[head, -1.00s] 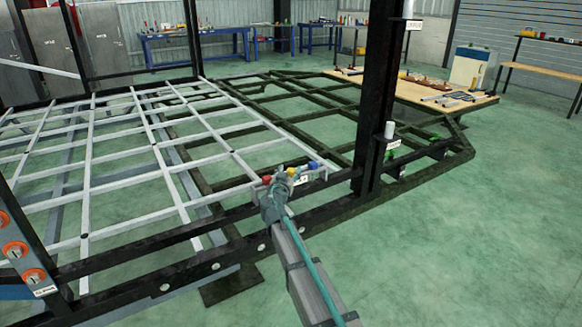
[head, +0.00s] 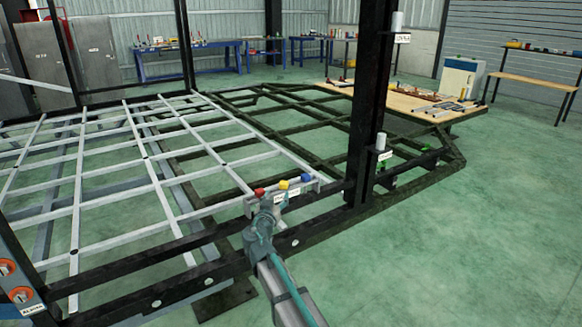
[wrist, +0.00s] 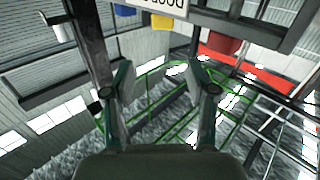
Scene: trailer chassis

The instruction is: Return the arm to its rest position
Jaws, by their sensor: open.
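My gripper (head: 276,202) is at the end of my grey-green arm, close to the near frame rail in the head view. In the wrist view its two fingers (wrist: 164,85) stand apart with nothing between them. A row of a red knob (head: 259,193), a yellow knob (head: 283,185) and a blue knob (head: 307,177) sits just beyond the gripper. The wrist view shows the blue (wrist: 125,9), yellow (wrist: 160,22) and red (wrist: 222,43) parts at its top, beside a label plate (wrist: 163,6). I cannot tell the exact gap between gripper and knobs.
A black post (head: 367,110) rises right of the gripper. The trailer chassis lattice (head: 150,157) spreads left and behind. Orange-ringed knobs (head: 21,294) are on a panel at far left. A wooden board (head: 405,100) lies at the back right. Green floor (head: 480,240) at right is clear.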

